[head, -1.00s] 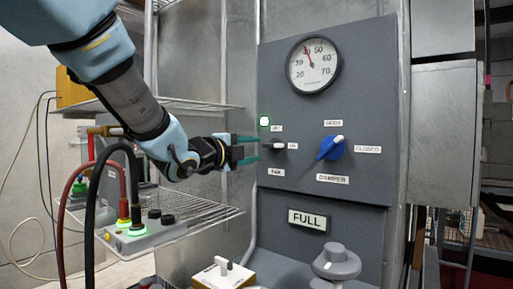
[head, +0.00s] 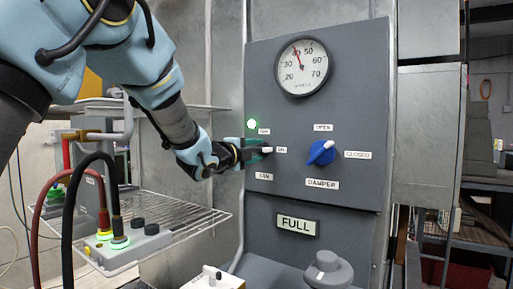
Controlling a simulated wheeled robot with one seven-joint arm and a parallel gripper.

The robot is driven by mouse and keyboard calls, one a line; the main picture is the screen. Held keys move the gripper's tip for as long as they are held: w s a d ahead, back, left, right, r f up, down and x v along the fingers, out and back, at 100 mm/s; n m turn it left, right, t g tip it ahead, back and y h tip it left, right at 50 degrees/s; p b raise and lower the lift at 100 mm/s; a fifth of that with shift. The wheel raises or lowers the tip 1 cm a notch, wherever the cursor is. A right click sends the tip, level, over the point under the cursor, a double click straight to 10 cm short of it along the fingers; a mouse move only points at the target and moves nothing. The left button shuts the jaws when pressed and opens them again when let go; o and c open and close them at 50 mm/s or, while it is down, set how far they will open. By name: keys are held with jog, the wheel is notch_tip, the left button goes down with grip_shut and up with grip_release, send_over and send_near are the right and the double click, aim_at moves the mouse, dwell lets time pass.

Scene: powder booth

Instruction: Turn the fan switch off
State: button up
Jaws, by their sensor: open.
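The fan switch (head: 267,150) is a small dark knob with a white pointer on the grey control panel (head: 330,225). Its pointer is level and points right at the ON label (head: 281,150). The OFF label (head: 264,131) is above it and the FAN label (head: 264,176) below. The fingers and wrist hide the knob's left part. I cannot tell whether the fingers touch it.
A blue damper knob (head: 321,152) sits right of the switch, below a round gauge (head: 303,67). A FULL sign (head: 297,224) and a grey knob (head: 327,268) are lower. A wire shelf (head: 185,225) with a hose box (head: 128,247) stands left, under my arm.

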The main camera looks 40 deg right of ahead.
jog(key=shift+d, duration=0.2)
grip_shut()
dwell(0.3)
